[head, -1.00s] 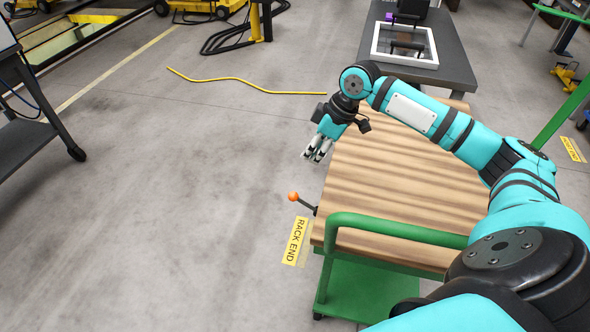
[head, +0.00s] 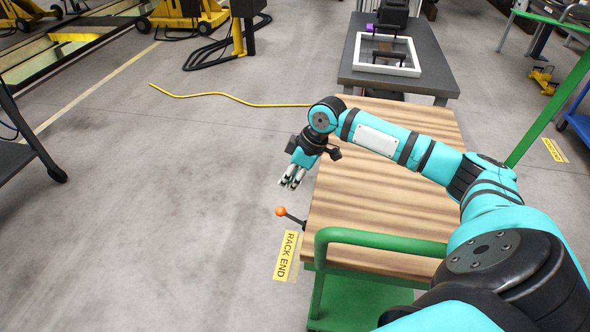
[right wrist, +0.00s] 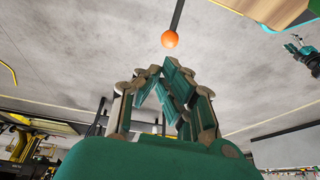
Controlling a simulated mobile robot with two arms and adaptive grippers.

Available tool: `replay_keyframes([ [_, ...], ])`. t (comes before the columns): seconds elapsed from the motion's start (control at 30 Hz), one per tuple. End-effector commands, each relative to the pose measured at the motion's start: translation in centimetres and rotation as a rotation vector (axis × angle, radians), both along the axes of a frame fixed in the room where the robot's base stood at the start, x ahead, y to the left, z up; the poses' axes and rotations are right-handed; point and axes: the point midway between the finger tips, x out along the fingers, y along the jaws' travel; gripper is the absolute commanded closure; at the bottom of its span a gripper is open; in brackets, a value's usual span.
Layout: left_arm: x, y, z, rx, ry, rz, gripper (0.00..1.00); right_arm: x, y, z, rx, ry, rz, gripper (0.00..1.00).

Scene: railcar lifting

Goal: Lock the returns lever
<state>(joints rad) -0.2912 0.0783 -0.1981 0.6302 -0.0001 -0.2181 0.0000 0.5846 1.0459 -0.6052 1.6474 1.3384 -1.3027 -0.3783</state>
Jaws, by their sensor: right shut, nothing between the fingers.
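The lever (head: 292,217) is a short dark rod with an orange ball knob (head: 281,211). It sticks out from the left side of a green cart with a wooden top (head: 390,200). My right gripper (head: 290,184) is shut and empty, pointing down just above and beyond the knob in the head view, apart from it. In the right wrist view the orange knob (right wrist: 170,39) hangs on its dark rod past the fingertips (right wrist: 160,72), with a gap between.
The cart's green handle (head: 380,240) runs along its near end. A yellow "RACK END" label (head: 287,256) is on the floor by the lever. A grey table (head: 400,78) with a white frame stands behind. The floor to the left is mostly clear, with a yellow cable (head: 230,97).

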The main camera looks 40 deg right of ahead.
Motion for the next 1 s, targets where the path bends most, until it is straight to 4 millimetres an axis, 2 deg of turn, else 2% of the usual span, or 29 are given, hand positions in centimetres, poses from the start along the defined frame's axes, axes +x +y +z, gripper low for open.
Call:
replay_keyframes([
  [0.03,0.1,-0.2,0.0,-0.002,-0.001,0.001,0.51,0.2,0.4,-1.1,0.002,0.003,0.001,1.00],
  [0.2,-0.4,-0.2,0.1,-0.003,0.008,0.001,0.51,1.0,1.3,-4.2,0.001,0.002,0.000,1.00],
  [0.4,-1.4,-0.1,0.1,0.000,0.023,-0.001,0.51,1.1,2.0,-6.5,-0.001,0.001,0.000,1.00],
  [0.6,-1.6,0.1,0.1,0.002,0.026,-0.003,0.51,1.2,2.2,-7.2,-0.001,0.000,0.001,1.00],
  [1.0,-1.5,0.2,0.3,0.004,0.024,-0.004,0.51,1.3,2.3,-7.2,-0.006,0.007,0.001,1.00],
])
